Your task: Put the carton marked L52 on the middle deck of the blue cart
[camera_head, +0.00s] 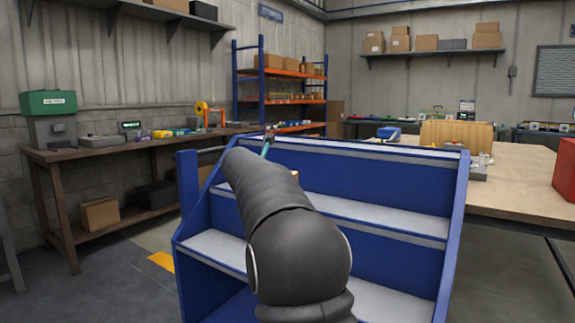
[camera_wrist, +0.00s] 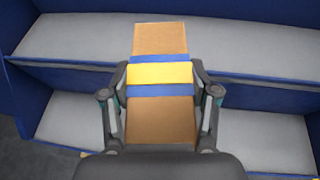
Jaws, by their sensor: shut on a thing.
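A brown carton (camera_wrist: 160,120) with a yellow band between two blue bands is in my gripper (camera_wrist: 161,75). My fingers are shut on its left and right sides. No L52 mark is readable on the faces in view. The blue cart (camera_head: 455,235) stands in front of me in the head view, with stepped grey decks. In the wrist view, two grey decks of the cart (camera_wrist: 18,62) lie beyond and below the carton. I cannot tell whether the carton touches a deck. In the head view, my arm hides the carton and most of my gripper.
A wooden table (camera_head: 520,190) stands right of the cart, with a red box (camera_head: 564,170) at its edge. A workbench (camera_head: 90,150) runs along the left wall. The cart decks in view look bare. Blue side panels (camera_head: 190,195) bound the decks.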

